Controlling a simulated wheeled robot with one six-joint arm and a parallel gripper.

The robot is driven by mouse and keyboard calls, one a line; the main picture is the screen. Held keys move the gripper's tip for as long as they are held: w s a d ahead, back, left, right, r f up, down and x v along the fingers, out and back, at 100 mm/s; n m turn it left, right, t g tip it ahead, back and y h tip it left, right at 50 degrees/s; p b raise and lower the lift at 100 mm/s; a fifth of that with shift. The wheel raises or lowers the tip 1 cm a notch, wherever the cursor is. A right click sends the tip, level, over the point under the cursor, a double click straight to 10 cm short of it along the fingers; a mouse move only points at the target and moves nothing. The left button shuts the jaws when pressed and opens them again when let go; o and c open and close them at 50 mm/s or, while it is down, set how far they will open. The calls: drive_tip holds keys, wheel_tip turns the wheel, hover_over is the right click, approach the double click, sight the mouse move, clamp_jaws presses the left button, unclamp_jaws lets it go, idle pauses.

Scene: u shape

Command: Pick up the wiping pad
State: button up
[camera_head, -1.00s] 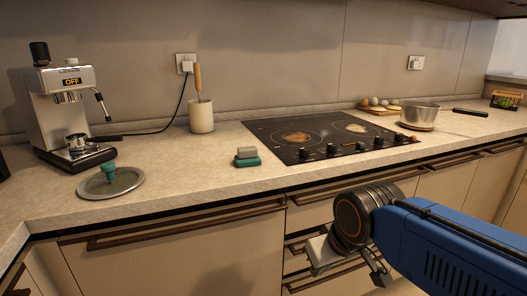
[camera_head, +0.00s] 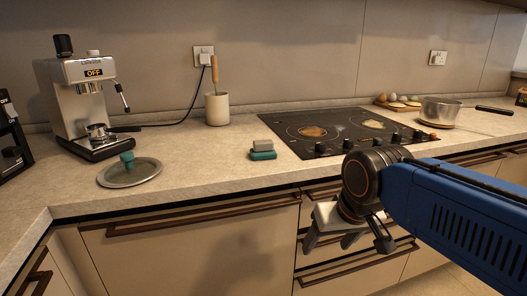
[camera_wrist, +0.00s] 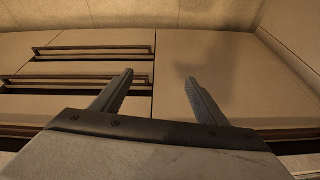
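The wiping pad (camera_head: 263,155) has a teal base with a grey block on top. It lies on the counter in the head view, left of the cooktop and near the front edge. My gripper (camera_head: 328,244) hangs in front of the drawers, below the counter top, to the right of and lower than the pad. In the wrist view my gripper (camera_wrist: 160,82) shows two fingers spread apart with nothing between them. The pad is not in the wrist view.
A pan lid (camera_head: 128,173) lies on the counter at left, before the coffee machine (camera_head: 84,105). A utensil crock (camera_head: 217,109) stands behind the pad. The cooktop (camera_head: 340,130) has brown and pale stains. Drawer handles (camera_head: 200,215) project below the counter edge. Counter around the pad is clear.

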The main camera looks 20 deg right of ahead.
drive_tip(key=w+a+r+m+g, duration=0.1)
drive_tip(key=w+r+m, duration=0.3)
drive_tip(key=w+r, duration=0.45)
drive_tip(key=w+a+r+m+g, duration=0.15)
drive_tip(key=w+r+m, duration=0.4)
drive_tip(key=r, duration=0.55)
wheel_tip(320, 180, up, 11)
drive_tip(key=m+g, duration=0.2)
drive_tip(key=m, duration=0.6)
hover_over(263, 141)
drive_tip(key=s, duration=0.1)
wheel_tip(263, 141, down, 12)
drive_tip(key=shift+d+r, duration=0.1)
drive_tip(key=shift+d, duration=0.05)
drive_tip(key=shift+w+f, duration=0.25)
drive_tip(key=shift+f, duration=1.05)
drive_tip(key=shift+w+f, duration=0.2)
drive_tip(key=shift+f, duration=1.1)
drive_tip(key=c, duration=1.2)
